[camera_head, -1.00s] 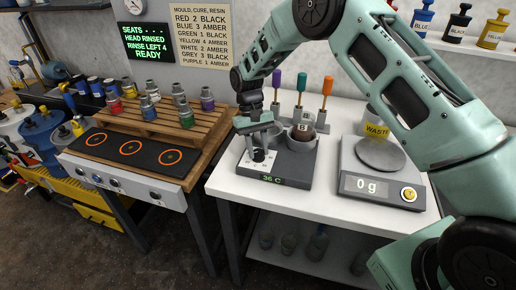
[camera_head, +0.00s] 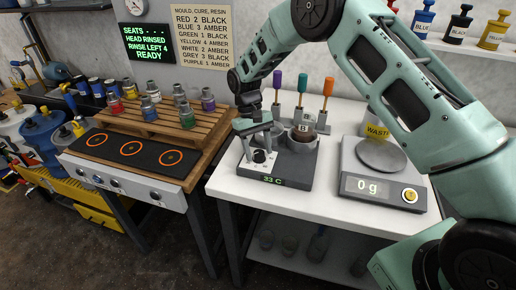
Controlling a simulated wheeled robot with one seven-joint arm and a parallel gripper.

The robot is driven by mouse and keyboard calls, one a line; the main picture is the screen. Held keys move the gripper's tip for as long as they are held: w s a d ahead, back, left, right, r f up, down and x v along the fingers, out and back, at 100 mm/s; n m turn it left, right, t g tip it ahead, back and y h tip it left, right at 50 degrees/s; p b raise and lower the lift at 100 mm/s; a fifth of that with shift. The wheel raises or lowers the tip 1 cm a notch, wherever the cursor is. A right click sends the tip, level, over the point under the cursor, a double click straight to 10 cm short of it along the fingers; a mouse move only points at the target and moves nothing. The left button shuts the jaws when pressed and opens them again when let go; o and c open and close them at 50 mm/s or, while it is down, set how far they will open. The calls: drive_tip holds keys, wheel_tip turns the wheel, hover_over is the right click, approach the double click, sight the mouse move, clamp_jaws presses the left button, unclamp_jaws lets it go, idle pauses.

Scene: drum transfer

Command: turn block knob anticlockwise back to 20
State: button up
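The block (camera_head: 292,178) is a dark grey unit on the white table, with a green display reading 33 C. Its black knob (camera_head: 259,156) sits on a pale dial plate at the block's left; the dial marks are too small to read. My gripper (camera_head: 259,151) points down over the dial, its two fingers apart on either side of the knob. It looks open, with a gap showing around the knob. A grey cup marked B (camera_head: 303,134) stands on the block, right of my gripper.
A scale (camera_head: 383,175) reading 0 g stands at the right, with a yellow WASTE container (camera_head: 376,130) behind it. Several colored-handled tools (camera_head: 300,88) stand behind the block. A wooden rack (camera_head: 160,122) with small jars is at the left.

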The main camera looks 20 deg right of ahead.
drive_tip(key=b+v, duration=0.3)
drive_tip(key=v, duration=1.4)
drive_tip(key=shift+r, duration=0.2)
drive_tip(key=shift+w, duration=0.1)
